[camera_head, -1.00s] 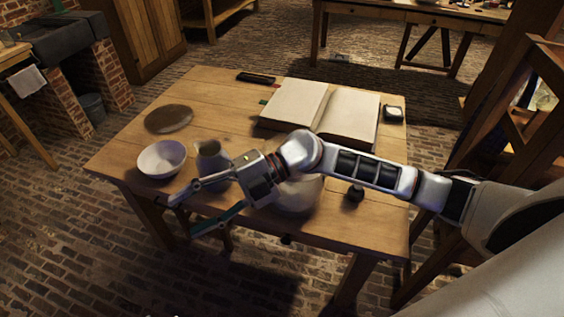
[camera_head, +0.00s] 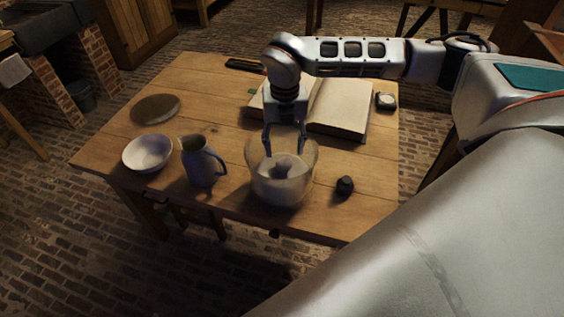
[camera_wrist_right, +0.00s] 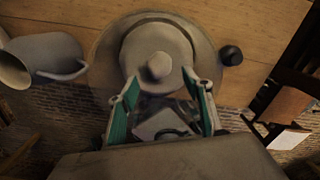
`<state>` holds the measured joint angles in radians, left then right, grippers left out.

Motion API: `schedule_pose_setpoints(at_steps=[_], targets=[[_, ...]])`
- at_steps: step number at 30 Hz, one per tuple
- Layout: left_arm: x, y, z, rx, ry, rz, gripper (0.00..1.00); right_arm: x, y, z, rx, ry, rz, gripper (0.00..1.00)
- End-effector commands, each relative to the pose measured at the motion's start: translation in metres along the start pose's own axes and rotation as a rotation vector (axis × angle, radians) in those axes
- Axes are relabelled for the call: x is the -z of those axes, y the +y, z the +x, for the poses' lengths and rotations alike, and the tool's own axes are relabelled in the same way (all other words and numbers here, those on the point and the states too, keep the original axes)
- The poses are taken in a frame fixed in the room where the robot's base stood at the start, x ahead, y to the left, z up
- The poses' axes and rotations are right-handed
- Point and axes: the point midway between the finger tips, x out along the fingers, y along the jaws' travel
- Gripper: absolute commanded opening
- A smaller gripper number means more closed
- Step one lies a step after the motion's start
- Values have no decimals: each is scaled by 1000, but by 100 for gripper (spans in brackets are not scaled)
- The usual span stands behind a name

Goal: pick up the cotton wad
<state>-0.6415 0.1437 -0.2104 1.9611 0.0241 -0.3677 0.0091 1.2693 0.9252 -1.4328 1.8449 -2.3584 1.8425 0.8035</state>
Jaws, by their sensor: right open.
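I cannot make out a cotton wad for certain in either view. A wide glass jar (camera_head: 281,194) stands near the table's front edge, with a pale rounded piece with a knob (camera_head: 284,165) inside it. In the right wrist view the jar (camera_wrist_right: 103,60) appears from above, with the knobbed piece (camera_wrist_right: 157,68) at its middle. My right gripper (camera_head: 285,148) points down over the jar, fingers spread and empty. In the right wrist view its fingertips (camera_wrist_right: 160,80) flank the knob, apart from it. My left gripper is not in view.
A blue-grey jug (camera_head: 201,163) and a white bowl (camera_head: 147,153) stand left of the jar. A small dark object (camera_head: 345,186) sits to its right. An open book (camera_head: 340,108) lies behind, beside a small square instrument (camera_head: 386,101). A brown disc (camera_head: 155,109) lies at the back left.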

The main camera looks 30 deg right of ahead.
Motion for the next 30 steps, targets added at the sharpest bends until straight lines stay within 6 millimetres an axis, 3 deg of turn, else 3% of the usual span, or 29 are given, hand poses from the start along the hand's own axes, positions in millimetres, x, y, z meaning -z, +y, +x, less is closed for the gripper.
schedule_pose_setpoints(at_steps=[15, 23, 27, 30], targets=[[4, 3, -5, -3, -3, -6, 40, -2, 1, 60, -2, 2, -1, 50], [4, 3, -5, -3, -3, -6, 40, -3, 1, 63, -4, 1, -2, 50], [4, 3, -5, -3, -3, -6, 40, -3, 1, 63, -4, 1, -2, 22], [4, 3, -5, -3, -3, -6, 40, -3, 1, 63, -4, 1, -1, 20]])
